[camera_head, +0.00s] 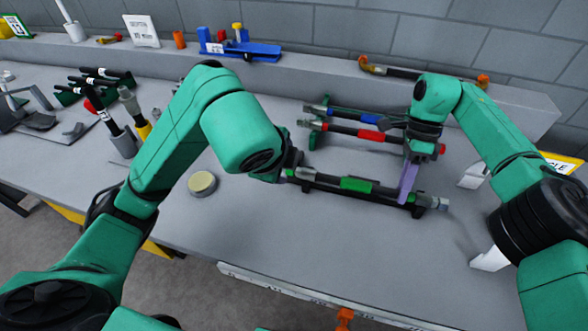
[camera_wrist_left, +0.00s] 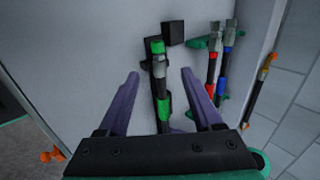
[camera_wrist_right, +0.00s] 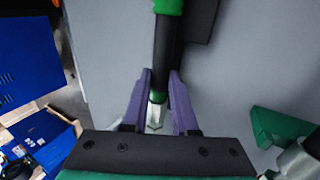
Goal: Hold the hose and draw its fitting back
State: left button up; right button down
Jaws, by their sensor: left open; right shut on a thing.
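The front hose is black with a green sleeve (camera_head: 357,184) and lies level in a dark holder on the bench. Its right-end hex fitting (camera_head: 440,203) is silver and also shows in the right wrist view (camera_wrist_right: 154,116). Its left-end fitting (camera_head: 305,174) is silver with a green tip and shows in the left wrist view (camera_wrist_left: 159,66). My right gripper (camera_head: 405,194) is shut on the hose beside the right-end fitting. My left gripper (camera_wrist_left: 160,73) is open, its fingers on either side of the left-end fitting in its wrist view; it looks empty.
A red-sleeved hose (camera_head: 371,135) and a blue-sleeved hose (camera_head: 369,118) lie behind in holders. A round pale tin (camera_head: 202,183) stands at left. Another hose with orange ends (camera_head: 400,71) lies on the back ledge. The bench in front is clear.

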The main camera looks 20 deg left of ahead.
pick_arm(q)
jog(key=x, duration=1.1)
jog(key=shift+w+a+f, duration=0.1)
jog(key=shift+f, duration=0.25)
pick_arm(e)
jog(key=shift+s+f, duration=0.25)
jog(key=shift+s, duration=0.05)
pick_arm(q)
grip_shut()
jog(key=shift+r, duration=0.1)
